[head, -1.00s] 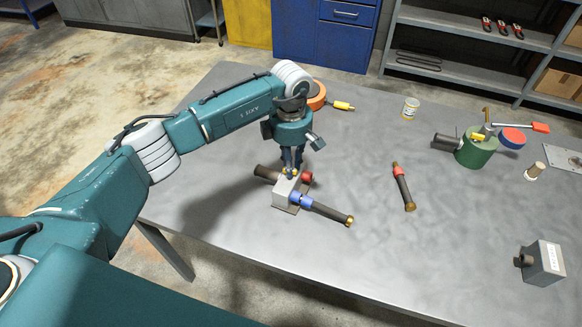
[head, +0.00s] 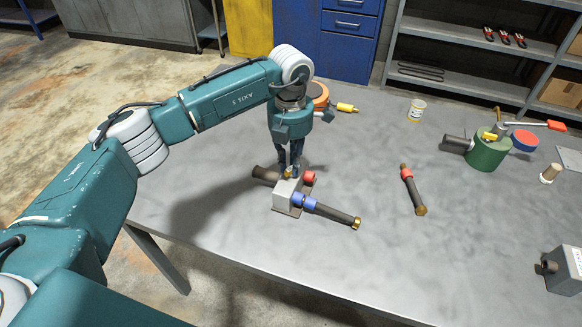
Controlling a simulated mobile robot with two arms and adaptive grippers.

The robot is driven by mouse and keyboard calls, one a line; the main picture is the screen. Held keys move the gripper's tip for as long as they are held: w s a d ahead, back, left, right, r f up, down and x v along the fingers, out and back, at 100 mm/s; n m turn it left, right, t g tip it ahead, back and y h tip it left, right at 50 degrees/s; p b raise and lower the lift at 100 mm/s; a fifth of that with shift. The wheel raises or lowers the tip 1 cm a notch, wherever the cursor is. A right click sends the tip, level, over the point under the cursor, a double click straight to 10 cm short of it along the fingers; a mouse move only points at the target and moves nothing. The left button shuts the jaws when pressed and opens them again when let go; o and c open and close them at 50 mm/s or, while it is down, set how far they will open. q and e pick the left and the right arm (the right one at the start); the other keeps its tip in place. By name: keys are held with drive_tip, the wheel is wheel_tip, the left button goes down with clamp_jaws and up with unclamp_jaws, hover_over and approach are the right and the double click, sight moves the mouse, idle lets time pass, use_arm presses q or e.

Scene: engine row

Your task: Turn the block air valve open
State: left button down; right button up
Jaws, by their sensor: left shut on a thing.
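The block air valve is a small light-grey block (head: 286,197) on the table, with a red collar (head: 309,177) and a blue collar (head: 299,200) on its ports. A dark hose (head: 335,214) with a brass end runs from the blue collar. A second dark hose end (head: 265,174) shows behind the block on the left. My left gripper (head: 290,171) points down onto the top of the block, shut on the small brass-coloured valve handle (head: 288,175). The fingers hide most of the handle, so its exact angle is unclear. My right gripper is out of view.
A loose dark hose with a red collar (head: 412,189) lies to the right on the grey table (head: 370,260). An orange reel (head: 319,94) lies behind my wrist.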

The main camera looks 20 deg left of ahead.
sight(290, 168)
use_arm(q)
drive_tip(key=n+b, duration=0.2)
drive_tip(key=n, duration=0.2)
drive_tip(key=shift+a+n, duration=0.1)
drive_tip(key=shift+n, duration=0.3)
drive_tip(key=shift+r, duration=0.1)
drive_tip(key=c, duration=1.7)
unclamp_jaws()
drive_tip(key=shift+s, duration=0.1)
drive_tip(key=shift+o, duration=0.2)
wheel_tip(290, 168, up, 12)
